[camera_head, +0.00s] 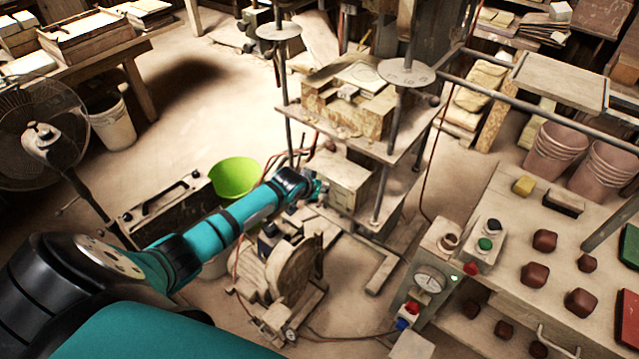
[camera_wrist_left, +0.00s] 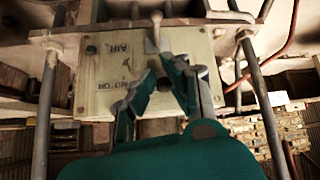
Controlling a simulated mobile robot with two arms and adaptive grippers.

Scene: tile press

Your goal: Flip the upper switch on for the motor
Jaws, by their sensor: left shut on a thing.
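The pale control box (camera_head: 347,184) hangs under the press platform. In the left wrist view the box face (camera_wrist_left: 108,75) carries upside-down lettering, AIR and apparently MOTOR. One metal switch lever (camera_wrist_left: 156,32) stands clear beyond my fingertips, toward the top of that view. My left gripper (camera_wrist_left: 158,70) is at the box face, its fingers closed in around a small switch part whose lever is mostly hidden by them. A dark round spot (camera_wrist_left: 163,84) shows between the fingers. In the head view the left gripper (camera_head: 318,188) is at the box's left side. My right gripper is not in view.
The press platform (camera_head: 310,118) and its posts stand close around the box. A green bowl (camera_head: 236,176) is behind my left arm. A table (camera_head: 500,215) with brown lumps and buttons, and a gauge box (camera_head: 428,282), stand at right. Open floor lies at upper left.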

